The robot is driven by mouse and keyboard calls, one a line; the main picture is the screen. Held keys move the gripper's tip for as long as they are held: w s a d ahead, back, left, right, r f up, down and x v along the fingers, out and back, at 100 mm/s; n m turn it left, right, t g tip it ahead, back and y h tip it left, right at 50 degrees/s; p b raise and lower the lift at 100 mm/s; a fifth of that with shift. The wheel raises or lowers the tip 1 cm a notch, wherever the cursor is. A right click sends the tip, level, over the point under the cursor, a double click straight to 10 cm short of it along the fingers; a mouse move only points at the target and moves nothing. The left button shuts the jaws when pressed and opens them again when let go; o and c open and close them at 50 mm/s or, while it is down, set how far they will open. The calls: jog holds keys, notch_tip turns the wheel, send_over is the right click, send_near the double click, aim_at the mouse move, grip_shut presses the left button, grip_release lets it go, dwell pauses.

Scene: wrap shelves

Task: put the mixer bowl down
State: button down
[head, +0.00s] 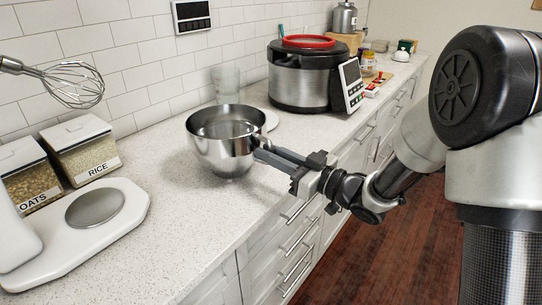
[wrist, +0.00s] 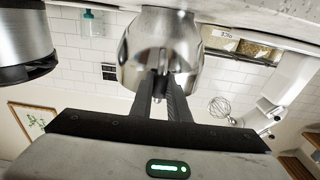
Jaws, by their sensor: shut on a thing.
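The mixer bowl (head: 222,150) is a shiny steel bowl with its opening upward. It is over the speckled counter in the middle of the head view. My gripper (head: 265,150) reaches in from the right and is shut on the near right side of the bowl. The head view does not clearly show whether the base of the bowl touches the counter.
A white mixer base with a round grey plate (head: 95,207) and a whisk (head: 75,86) are at left. Bins of oats (head: 22,175) and rice (head: 85,148) stand by the wall. A glass (head: 226,84) and a cooker (head: 302,80) are behind the bowl. The front counter (head: 185,235) is clear.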

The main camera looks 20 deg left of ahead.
jog(key=c, duration=1.7)
grip_release()
jog(key=p+v, duration=0.1)
jog(key=v, duration=1.1)
jog(key=shift+r, duration=0.1)
